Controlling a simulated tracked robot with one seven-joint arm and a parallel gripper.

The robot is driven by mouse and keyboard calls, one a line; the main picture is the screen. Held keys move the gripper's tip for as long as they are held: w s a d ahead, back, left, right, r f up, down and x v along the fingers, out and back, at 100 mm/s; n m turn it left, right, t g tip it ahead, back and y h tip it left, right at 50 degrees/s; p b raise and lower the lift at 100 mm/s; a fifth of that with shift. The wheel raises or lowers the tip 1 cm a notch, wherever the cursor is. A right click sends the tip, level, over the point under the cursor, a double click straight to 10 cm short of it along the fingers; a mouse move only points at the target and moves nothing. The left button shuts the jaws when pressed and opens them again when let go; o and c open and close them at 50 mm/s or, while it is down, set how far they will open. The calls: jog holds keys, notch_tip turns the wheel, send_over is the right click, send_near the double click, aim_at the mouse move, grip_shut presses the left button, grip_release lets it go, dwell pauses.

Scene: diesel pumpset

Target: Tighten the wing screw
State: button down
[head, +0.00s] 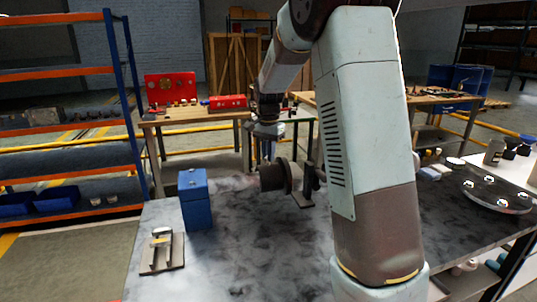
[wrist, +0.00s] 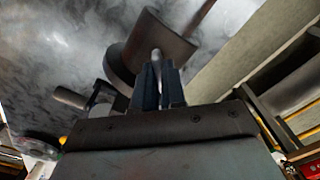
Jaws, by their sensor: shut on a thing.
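The pump-like unit with a dark round body (head: 274,177) stands on the grey, stained bench top. My gripper (head: 266,156) comes down on it from above. In the wrist view the dark fingers (wrist: 158,68) are shut on a small pale grey, round-ended piece, which looks like the wing screw (wrist: 156,54), in front of the dark round body (wrist: 172,42). The fingers hide most of the screw, so its wings and how far it is seated cannot be told. In the head view the screw is too small to make out.
A blue box (head: 195,199) and a small plate with a fixture (head: 162,252) stand on the bench's left side. A round flange with bolts (head: 496,194) lies at the right. The bench front is clear. An orange and blue rack (head: 70,130) stands at the left.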

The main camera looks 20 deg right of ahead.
jog(key=shift+w+r, duration=0.1)
dwell(0.3)
jog(key=c, duration=1.2)
grip_release()
notch_tip(320, 180, up, 14)
jog(key=shift+f, duration=0.2)
jog(key=s+r+n+t, duration=0.2)
jog(key=s+n, duration=0.1)
jog(key=s, duration=0.7)
jog(key=s+r+n+t, duration=0.1)
jog(key=s+r+n, duration=0.1)
jog(key=s, duration=0.8)
jog(key=s+f+n+t, duration=0.1)
jog(key=s+f+n, duration=0.1)
jog(key=s, duration=0.5)
jog(key=s+f+n+t, duration=0.1)
jog(key=s+f, duration=0.3)
jog(key=s, duration=0.4)
jog(key=shift+a+f+n+t, duration=0.2)
jog(key=shift+a+n+t, duration=0.1)
jog(key=shift+n, duration=0.4)
